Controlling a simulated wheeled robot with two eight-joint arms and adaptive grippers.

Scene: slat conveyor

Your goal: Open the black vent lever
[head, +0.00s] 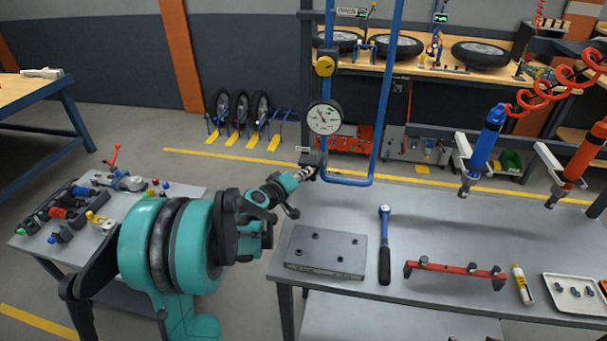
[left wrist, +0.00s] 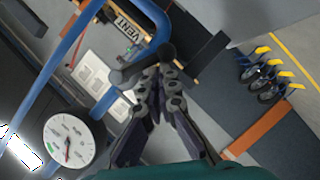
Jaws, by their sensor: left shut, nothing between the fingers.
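The vent fitting (head: 313,158) is a small dark part beside the blue pipe (head: 390,75), under a small label, in the head view. In the left wrist view a VENT label (left wrist: 127,20) shows above a black round-ended part (left wrist: 125,76) just ahead of the fingers. I cannot tell clearly which dark part is the lever or how it is turned. My left gripper (head: 308,172) is shut and empty, its fingertips close to the fitting; they also show in the left wrist view (left wrist: 158,80). Contact cannot be told. My right gripper is out of view.
A round gauge (head: 324,118) and yellow knob (head: 325,66) sit on the blue pipe. Blue and red tools hang at right.

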